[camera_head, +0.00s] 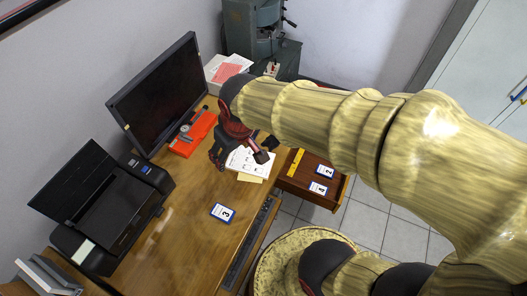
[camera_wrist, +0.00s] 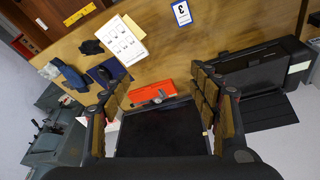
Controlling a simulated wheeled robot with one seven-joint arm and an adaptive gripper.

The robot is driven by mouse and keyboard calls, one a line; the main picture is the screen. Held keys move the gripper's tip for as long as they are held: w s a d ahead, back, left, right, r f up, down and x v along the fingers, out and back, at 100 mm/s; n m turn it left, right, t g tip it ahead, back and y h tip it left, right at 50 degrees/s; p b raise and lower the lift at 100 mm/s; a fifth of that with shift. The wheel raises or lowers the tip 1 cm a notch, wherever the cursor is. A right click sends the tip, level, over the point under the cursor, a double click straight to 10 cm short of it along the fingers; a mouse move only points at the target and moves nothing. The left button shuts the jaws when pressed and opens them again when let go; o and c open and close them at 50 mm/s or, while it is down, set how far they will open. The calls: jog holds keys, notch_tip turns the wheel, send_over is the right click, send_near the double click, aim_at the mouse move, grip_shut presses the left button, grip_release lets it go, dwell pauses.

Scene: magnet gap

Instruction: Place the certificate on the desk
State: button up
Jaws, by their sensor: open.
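The desk (camera_head: 196,208) has a brown wood top, and it also shows in the wrist view (camera_wrist: 190,48). A white printed sheet (camera_head: 243,164) lies on the desk beside my gripper, partly hidden by it. The sheet also shows in the wrist view (camera_wrist: 122,40). I cannot tell whether this sheet is the certificate. My gripper (camera_head: 240,155) is over the back right of the desk, and its two fingers stand wide apart in the wrist view (camera_wrist: 158,84). Nothing is between them.
A monitor (camera_head: 160,95), a printer (camera_head: 112,210), an orange item (camera_head: 193,133) and card 3 (camera_head: 222,212) are on the desk. A keyboard (camera_head: 248,243) lies along the front edge. A drawer (camera_head: 312,178) with a yellow ruler and two cards is right. Bare wood lies around card 3.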

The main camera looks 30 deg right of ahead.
jog(key=s+d+r+m+t, duration=0.2)
jog(key=s+d+r, duration=0.2)
jog(key=s+r, duration=0.4)
jog(key=shift+s+r, duration=0.15)
jog(key=shift+s, duration=0.6)
